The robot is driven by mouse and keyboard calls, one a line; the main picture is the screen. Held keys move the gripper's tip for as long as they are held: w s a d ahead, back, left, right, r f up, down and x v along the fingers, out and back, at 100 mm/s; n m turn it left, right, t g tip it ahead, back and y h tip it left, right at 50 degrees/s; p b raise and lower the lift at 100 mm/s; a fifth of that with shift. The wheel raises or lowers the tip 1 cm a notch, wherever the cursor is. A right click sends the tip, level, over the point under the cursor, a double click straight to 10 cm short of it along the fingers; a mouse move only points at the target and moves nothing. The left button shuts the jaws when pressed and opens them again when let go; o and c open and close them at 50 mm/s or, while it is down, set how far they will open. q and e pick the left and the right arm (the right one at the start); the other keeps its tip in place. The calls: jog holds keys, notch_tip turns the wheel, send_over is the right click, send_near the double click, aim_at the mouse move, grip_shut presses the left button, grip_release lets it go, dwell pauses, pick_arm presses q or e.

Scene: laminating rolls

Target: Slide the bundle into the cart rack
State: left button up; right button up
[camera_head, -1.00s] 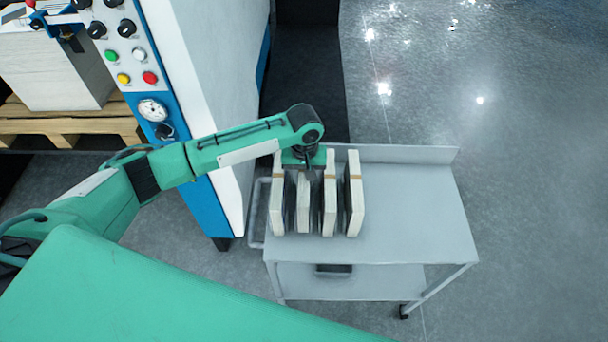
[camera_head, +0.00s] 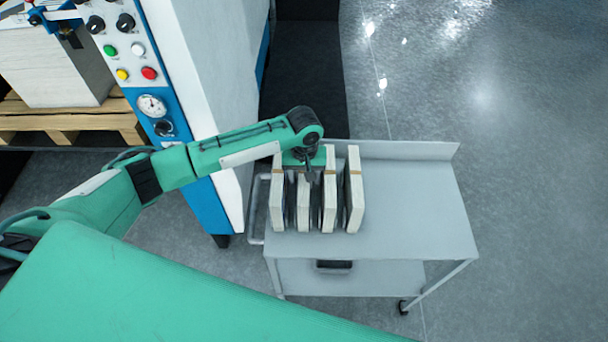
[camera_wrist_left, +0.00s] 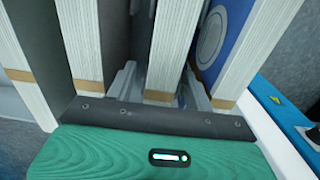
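Several white bundles with tan bands stand upright side by side on the grey cart (camera_head: 410,215), with dark rack dividers (camera_head: 317,205) between them. My left gripper (camera_head: 308,172) is over the second bundle from the left (camera_head: 303,205). In the left wrist view, my left gripper's pale fingers (camera_wrist_left: 160,88) stand on either side of that banded bundle (camera_wrist_left: 163,60), with narrow gaps that look clear of it. The other bundles (camera_head: 277,205), (camera_head: 330,205), (camera_head: 354,200) stand apart from the fingers. The fingertips are partly hidden. My right gripper is not in view.
The white and blue machine (camera_head: 205,90) with buttons and a gauge stands left of the cart, close to my left arm. A paper stack (camera_head: 60,75) sits on a wooden pallet (camera_head: 70,122) at the upper left. The cart top's right side and the floor beyond are clear.

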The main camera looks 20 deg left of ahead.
pick_arm(q)
notch_tip(320, 180, up, 14)
jog(key=b, duration=0.2)
dwell(0.4)
jog(key=shift+f, duration=0.15)
